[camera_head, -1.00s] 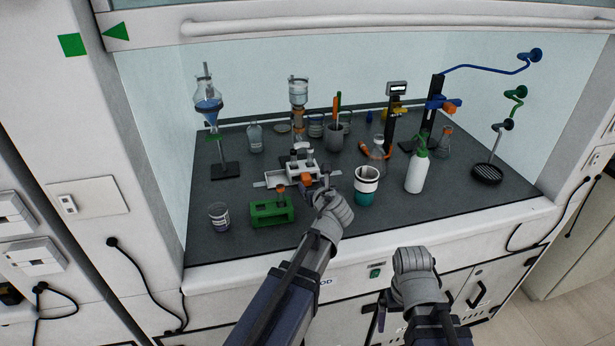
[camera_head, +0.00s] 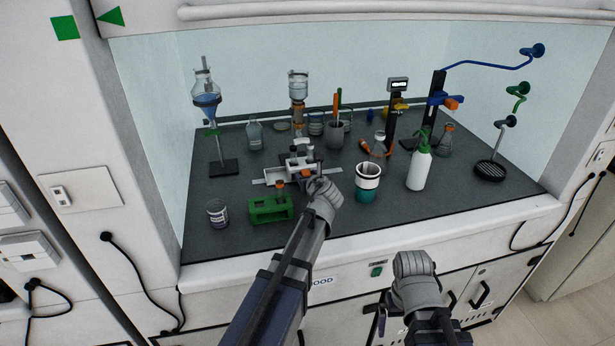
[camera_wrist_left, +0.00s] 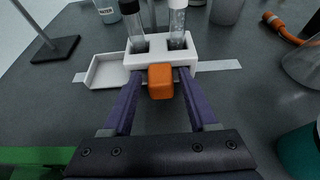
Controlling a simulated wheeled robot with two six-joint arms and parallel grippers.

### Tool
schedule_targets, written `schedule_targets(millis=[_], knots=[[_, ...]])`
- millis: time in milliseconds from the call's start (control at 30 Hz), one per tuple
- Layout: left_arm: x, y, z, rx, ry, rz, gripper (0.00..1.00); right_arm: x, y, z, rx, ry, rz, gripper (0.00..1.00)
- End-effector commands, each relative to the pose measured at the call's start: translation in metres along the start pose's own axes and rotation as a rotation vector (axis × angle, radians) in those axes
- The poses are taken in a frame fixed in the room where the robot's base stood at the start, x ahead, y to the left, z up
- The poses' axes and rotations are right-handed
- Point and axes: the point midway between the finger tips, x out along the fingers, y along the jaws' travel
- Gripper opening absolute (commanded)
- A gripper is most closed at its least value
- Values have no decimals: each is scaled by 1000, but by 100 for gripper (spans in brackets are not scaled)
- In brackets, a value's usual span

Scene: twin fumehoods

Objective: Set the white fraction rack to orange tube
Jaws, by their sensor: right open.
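The white fraction rack (camera_head: 301,165) sits on a pale flat rail in the middle of the hood. In the left wrist view the white rack (camera_wrist_left: 161,50) holds two clear tubes upright, and an orange block (camera_wrist_left: 161,82) is at its near side. My left gripper (camera_head: 312,182) is at the rack's near side. In the left wrist view its two fingers (camera_wrist_left: 160,88) stand open on either side of the orange block, with small gaps. My right gripper (camera_head: 379,311) is low, outside the hood, and open.
The green rack (camera_head: 269,209) stands left of my left gripper. A teal-and-white cup (camera_head: 368,184) stands close on its right. A small labelled jar (camera_head: 217,213) and a white bottle with a green top (camera_head: 419,167) stand further out. The front strip of the worktop is clear.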

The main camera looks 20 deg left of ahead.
Motion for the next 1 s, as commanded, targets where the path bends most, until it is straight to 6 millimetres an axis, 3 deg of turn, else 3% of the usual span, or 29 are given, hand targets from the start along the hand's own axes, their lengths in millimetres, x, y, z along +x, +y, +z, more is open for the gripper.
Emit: schedule_targets(millis=[67, 500, 1000], knots=[[0, 0, 0, 0, 0, 0, 49, 0, 0, 0, 0, 0, 0, 100], [0, 0, 0, 0, 0, 0, 0, 0, 0, 0, 0, 0, 0, 100], [0, 0, 0, 0, 0, 0, 0, 0, 0, 0, 0, 0, 0, 100]])
